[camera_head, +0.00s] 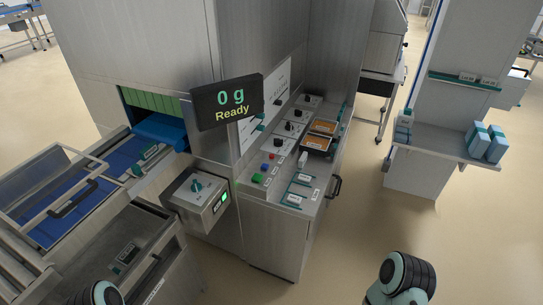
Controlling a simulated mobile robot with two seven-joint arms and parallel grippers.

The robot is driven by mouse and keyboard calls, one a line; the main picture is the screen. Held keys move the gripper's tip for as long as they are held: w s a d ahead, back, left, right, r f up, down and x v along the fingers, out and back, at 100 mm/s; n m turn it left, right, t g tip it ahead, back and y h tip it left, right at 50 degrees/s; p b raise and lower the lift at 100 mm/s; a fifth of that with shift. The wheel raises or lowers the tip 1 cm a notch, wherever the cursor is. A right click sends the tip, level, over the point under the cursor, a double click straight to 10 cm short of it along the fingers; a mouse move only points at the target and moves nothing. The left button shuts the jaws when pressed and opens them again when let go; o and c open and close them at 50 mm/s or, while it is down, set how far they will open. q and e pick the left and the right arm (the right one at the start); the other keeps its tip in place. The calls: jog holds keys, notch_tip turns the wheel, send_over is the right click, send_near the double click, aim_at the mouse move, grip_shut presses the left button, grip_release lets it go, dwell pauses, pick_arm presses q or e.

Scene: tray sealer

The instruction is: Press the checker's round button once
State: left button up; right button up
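The checker's display (227,102) is a dark screen reading "0 g" and "Ready". Below it, a grey control box (183,207) carries a teal knob (196,186) on top and a lit green switch (224,198) on its right face. On the steel counter to the right sit a small red button (271,156) and green (257,179) and blue pieces. I cannot tell for sure which one is the checker's round button. Neither gripper shows; only rounded dark and teal parts of my arms show at the bottom edge.
A blue conveyor (90,188) with a metal guard frame runs at the left. Two orange-filled trays (318,141) lie on the counter near black knobs. A shelf unit (435,142) with blue boxes stands at the right. The floor between the counter and shelf is clear.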

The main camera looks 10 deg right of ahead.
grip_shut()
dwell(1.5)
